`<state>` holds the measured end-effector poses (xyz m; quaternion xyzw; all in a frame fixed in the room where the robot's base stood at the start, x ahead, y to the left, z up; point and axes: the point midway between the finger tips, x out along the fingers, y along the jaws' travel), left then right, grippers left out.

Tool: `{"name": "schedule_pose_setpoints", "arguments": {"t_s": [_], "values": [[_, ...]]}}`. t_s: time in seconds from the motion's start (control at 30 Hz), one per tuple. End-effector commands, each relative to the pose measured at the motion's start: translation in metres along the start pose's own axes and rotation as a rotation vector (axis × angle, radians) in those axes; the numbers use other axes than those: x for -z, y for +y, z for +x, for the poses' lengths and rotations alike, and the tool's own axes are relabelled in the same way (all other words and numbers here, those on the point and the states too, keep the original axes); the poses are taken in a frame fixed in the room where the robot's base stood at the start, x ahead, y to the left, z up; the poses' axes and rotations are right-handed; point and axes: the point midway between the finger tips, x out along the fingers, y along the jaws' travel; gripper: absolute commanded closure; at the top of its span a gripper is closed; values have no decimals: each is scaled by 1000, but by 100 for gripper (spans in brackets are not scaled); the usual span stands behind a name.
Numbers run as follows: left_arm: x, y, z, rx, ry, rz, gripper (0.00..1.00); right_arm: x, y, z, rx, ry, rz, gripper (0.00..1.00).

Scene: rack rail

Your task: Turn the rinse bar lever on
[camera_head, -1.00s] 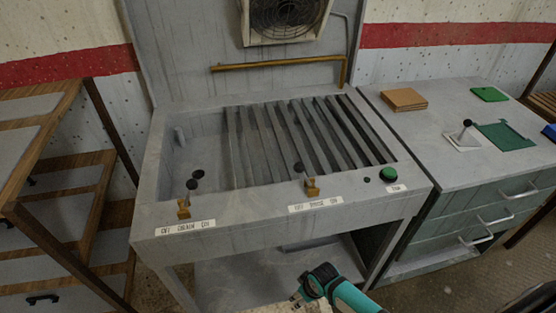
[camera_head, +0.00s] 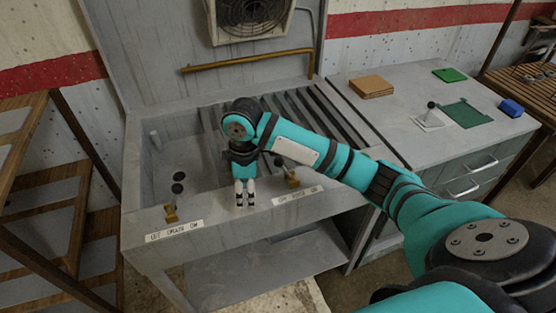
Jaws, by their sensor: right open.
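The rinse bar lever (camera_head: 291,181) stands on the front rim of the grey sink unit, behind a white label (camera_head: 297,196) reading off, rinse, on. It has a brass base and a black knob, and the knob leans left toward the off side. My right gripper (camera_head: 245,204) points down over the front rim, a short way left of the lever and apart from it. It is open with nothing between its fingers, which look close together from this angle. My left gripper is not in view.
A similar drain lever (camera_head: 171,212) stands to the left, behind its own label (camera_head: 174,231). A brass pipe (camera_head: 245,62) runs along the back panel.

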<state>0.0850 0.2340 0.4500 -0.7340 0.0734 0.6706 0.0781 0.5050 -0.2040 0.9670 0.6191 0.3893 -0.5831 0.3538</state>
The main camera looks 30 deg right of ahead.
Motion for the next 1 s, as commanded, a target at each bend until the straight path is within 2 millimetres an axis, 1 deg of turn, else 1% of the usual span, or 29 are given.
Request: {"name": "schedule_pose_setpoints", "arguments": {"t_s": [0.03,0.07,0.1,0.17,0.2,0.3,0.4,0.5,0.57,0.67,0.77,0.87,1.0], "values": [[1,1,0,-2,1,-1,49,-9,21,-26,-9,-27,-1,49],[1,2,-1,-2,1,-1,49,-15,30,-39,-5,-40,-5,49],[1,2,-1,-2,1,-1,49,-23,42,-58,2,-58,-5,49],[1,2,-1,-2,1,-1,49,-35,57,-86,14,-76,-2,49],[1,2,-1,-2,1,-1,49,-44,65,-104,23,-83,2,49],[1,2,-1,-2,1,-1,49,-62,79,-145,45,-87,17,49],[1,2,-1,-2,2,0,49,-76,86,-174,62,-79,28,49],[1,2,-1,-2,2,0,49,-83,88,-190,73,-71,34,49],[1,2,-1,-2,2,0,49,-85,89,-193,78,-69,34,49],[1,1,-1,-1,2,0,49,-86,88,-187,81,-69,34,49],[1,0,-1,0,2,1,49,-87,86,-172,82,-70,34,49],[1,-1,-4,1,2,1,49,-89,85,-154,81,-72,35,49],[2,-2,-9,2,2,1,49,-91,82,-123,81,-71,35,49]]}}
